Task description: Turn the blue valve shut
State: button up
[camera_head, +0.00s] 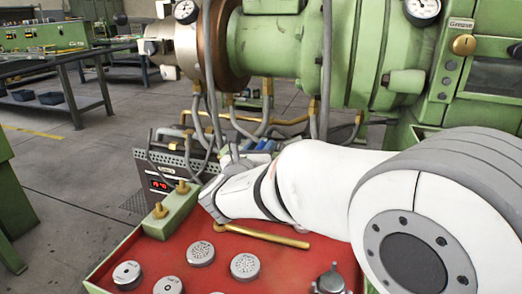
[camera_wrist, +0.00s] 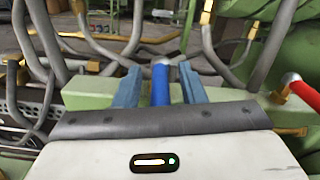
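The blue valve (camera_wrist: 160,86) shows in the wrist view as a blue handle with a pale metal end, pointing away from me. My gripper (camera_wrist: 160,82) has its two blue-grey fingers on either side of the handle. A gap shows between the handle and each finger, so it is open around the valve. The handle's near end is hidden behind my gripper body. In the head view my wrist (camera_head: 236,190) reaches behind the red tray, and small blue parts show just beyond it, too small to tell apart.
A red valve handle (camera_wrist: 302,92) stands to the right. Grey hoses (camera_wrist: 205,45) and brass pipes surround the valve. In the head view, a red tray (camera_head: 225,262) with round metal parts lies below my arm, a control box (camera_head: 160,183) stands left, and the green extruder (camera_head: 285,45) is behind.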

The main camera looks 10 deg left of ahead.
grip_shut()
dwell(0.3)
dwell(0.3)
